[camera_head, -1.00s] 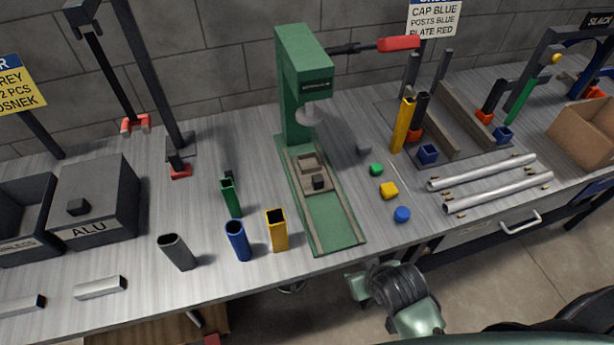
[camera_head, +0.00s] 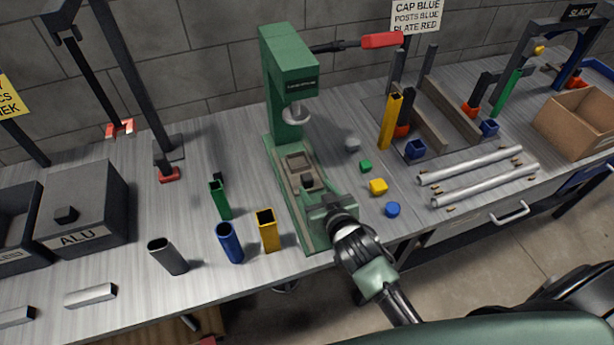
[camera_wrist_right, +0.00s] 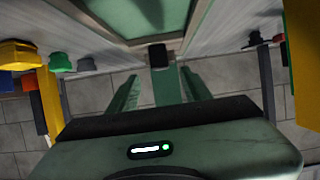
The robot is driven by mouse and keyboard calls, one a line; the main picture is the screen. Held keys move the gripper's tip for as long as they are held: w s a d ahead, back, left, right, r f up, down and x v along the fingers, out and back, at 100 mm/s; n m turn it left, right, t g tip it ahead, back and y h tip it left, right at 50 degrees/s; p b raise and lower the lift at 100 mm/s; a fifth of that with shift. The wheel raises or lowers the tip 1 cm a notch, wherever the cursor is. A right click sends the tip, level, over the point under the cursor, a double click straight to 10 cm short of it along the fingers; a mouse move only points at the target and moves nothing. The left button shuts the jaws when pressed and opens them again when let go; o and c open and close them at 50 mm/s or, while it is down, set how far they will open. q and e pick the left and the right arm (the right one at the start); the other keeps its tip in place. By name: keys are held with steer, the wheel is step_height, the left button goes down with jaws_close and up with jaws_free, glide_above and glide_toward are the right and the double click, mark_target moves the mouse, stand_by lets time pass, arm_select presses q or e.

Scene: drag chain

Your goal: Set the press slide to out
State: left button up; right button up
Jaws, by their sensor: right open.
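The green press (camera_head: 290,75) stands at the back of the bench, with its base running toward the front edge. The press slide (camera_head: 297,160), a grey-brown block with a recess, sits on the base below the ram. A dark knob (camera_head: 307,181) is at its front end. My right gripper (camera_head: 321,203) is over the front part of the base, just in front of the knob, open and empty. In the right wrist view the black knob (camera_wrist_right: 158,55) shows ahead, between the lines of the two green fingers; contact cannot be told. My left gripper is out of view.
Green, blue and yellow tubes (camera_head: 268,231) stand left of the press. Small loose caps, including a yellow one (camera_head: 378,187), lie to its right. The red-gripped press lever (camera_head: 382,40) sticks out right. A fixture and silver rods (camera_head: 480,165) are farther right.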

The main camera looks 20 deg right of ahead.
mark_target(308, 180)
steer(key=x, duration=0.7)
steer(key=shift+w+p, duration=0.3)
jaws_close()
stand_by(1.1)
